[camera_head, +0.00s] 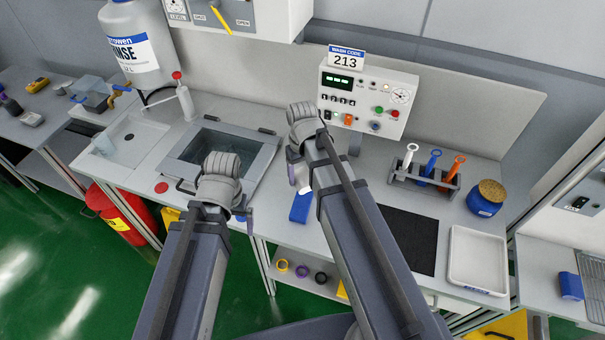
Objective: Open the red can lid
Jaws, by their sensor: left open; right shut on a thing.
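The red can (125,215) stands on the green floor at the left, below the bench front edge, with a yellow label on its side. Its top is partly under the bench edge, and I cannot tell the lid's state clearly. My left gripper (183,187) is open near the front of the sink basin, right of the can and apart from it; its wrist hides part of it. My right gripper (300,172) is mostly hidden behind its own arm. It is shut on a small whitish thing (304,190) that I cannot identify.
The bench holds a glass-covered basin (222,148), a control box (367,98), a rack of coloured tools (424,178), a blue jar (484,199) and a white tray (478,258). Green floor is open at lower left.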

